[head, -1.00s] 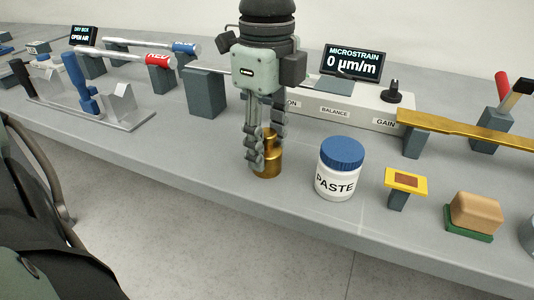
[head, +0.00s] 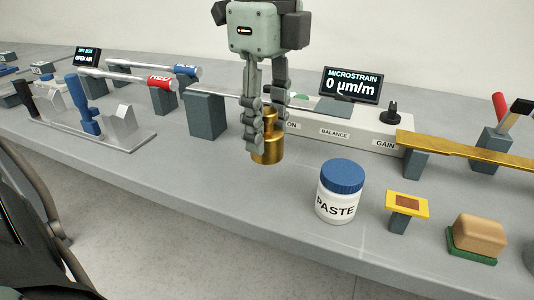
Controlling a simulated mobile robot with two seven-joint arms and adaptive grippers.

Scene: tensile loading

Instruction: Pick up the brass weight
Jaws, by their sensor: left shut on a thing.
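The brass weight (head: 267,151) is a gold stepped cylinder with a narrower top, near the middle of the head view. My left gripper (head: 264,135) points down from above and is shut on it, one finger on each side. The fingers cover part of its upper section. The weight appears upright and held above the bench, though the exact gap is hard to tell. My right gripper is not in view.
A paste jar (head: 340,192) with a blue lid stands to the right. Behind are a control box (head: 345,134) and a microstrain display (head: 351,86). A dark block (head: 206,113) is at left. A yellow-framed pad (head: 407,205) and a tan block (head: 478,234) are at front right.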

